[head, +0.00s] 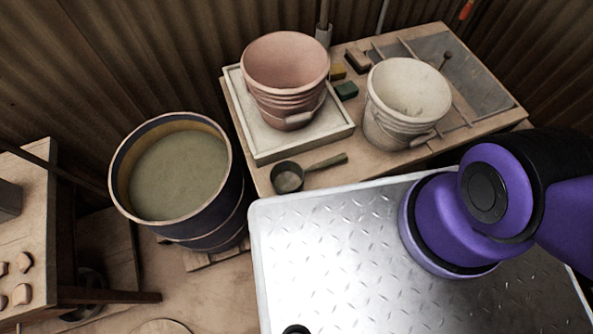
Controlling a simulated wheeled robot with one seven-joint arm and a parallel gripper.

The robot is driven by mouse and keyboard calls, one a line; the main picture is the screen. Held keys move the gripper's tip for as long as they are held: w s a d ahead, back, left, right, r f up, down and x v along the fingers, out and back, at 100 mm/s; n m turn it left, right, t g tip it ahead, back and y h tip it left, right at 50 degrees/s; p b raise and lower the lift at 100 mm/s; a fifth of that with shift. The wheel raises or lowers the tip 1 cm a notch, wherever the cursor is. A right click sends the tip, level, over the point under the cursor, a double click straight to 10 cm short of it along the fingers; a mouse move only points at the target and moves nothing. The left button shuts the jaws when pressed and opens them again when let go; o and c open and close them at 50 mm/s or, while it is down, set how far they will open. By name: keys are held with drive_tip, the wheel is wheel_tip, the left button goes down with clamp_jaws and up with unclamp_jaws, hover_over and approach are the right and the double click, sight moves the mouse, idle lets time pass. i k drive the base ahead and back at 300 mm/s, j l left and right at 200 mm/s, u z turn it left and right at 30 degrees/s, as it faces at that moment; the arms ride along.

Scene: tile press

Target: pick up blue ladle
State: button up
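One ladle (288,178) lies on the wooden table near its front left edge in the head view. It looks dark grey-green rather than clearly blue. Its round cup is at the left and its handle points right and slightly up. It lies just in front of a pale square tray (262,151), apart from my arm. My purple arm shows at the right, but my gripper is not in view, so nothing can be said of its fingers.
A pink bucket (284,75) stands on the tray. A cream bucket (407,95) stands right of it on the table (374,164). A dark barrel (217,222) of murky liquid stands left. Another table (30,235) with small pieces is far left.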

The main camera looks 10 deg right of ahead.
sight(287, 177)
drive_tip(key=k+j, duration=0.1)
drive_tip(key=j, duration=0.5)
drive_tip(key=k+j+u, duration=0.15)
drive_tip(key=j, duration=1.1)
drive_tip(key=k+u, duration=0.05)
